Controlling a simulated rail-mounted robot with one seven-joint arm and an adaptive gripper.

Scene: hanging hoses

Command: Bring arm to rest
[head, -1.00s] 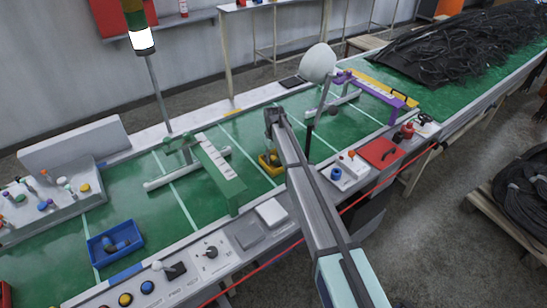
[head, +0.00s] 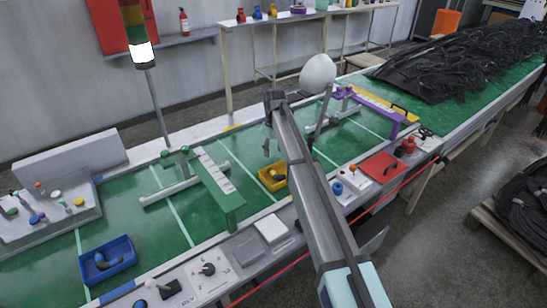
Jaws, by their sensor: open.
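My arm reaches from the lower right up over the green conveyor table (head: 150,238). My gripper (head: 266,150) hangs below the arm's far end, small and partly hidden by the arm. It is open, with nothing seen in it. It is above the table, just behind and above a small yellow bin (head: 264,182) that holds dark items. A green stand with a white strip (head: 214,174) is to its left. A purple stand (head: 390,122) is to its right.
A blue bin (head: 108,268) lies at the front left. Black hoses (head: 450,60) are piled at the back right. Controls and a red box (head: 382,166) line the front edge.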

